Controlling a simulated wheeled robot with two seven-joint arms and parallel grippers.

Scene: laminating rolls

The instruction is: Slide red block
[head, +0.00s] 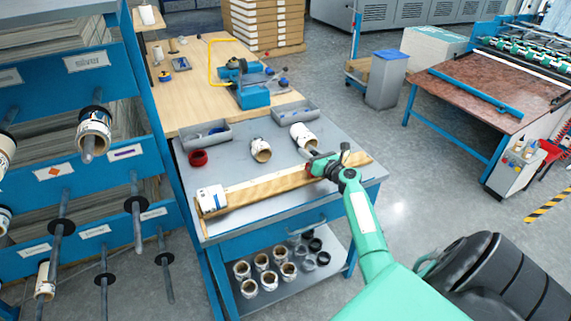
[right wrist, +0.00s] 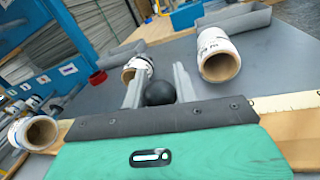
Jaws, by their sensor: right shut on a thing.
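The red block (head: 319,167) sits on the wooden ruler board (head: 270,187) on the grey table, toward the board's right end. My right gripper (right wrist: 158,88) is at the block, its arm coming in from the lower right in the head view. In the right wrist view its two pale fingers stand on either side of a round black knob (right wrist: 160,93), shut on it. The block itself is hidden behind the gripper body in that view. The pale ruler strip (right wrist: 290,101) shows to the right of the gripper. My left gripper is not in view.
A red ring (head: 198,158) and grey trays (head: 296,113) lie farther back. Shelves stand at left.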

